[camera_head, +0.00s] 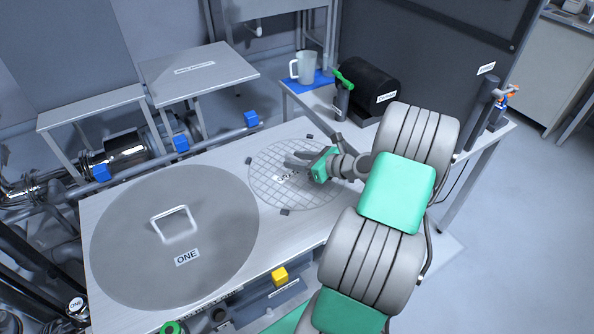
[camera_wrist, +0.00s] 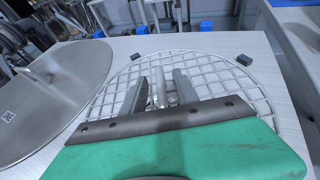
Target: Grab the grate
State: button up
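The grate (camera_head: 272,186) is a round white wire grid lying flat on the grey table, right of a large round lid. It also fills the middle of the wrist view (camera_wrist: 222,84). My gripper (camera_head: 292,160) is over the grate, its fingers pointing left in the head view. In the wrist view my gripper (camera_wrist: 160,86) shows its two grey fingers apart, with a light upright bar, perhaps the grate's handle, between them. I see gaps beside the bar; whether the fingers touch it lower down is hidden. A small label lies near the fingertips in the head view.
The large round lid (camera_head: 120,235), marked ONE and with a square handle, covers the table's left part. Small dark blocks (camera_head: 286,212) sit around the grate's rim. A yellow block (camera_head: 279,277) is at the front edge. A jug (camera_head: 305,68) and black cylinder (camera_head: 368,85) stand behind.

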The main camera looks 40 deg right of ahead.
grip_shut()
dwell(0.3)
dwell(1.1)
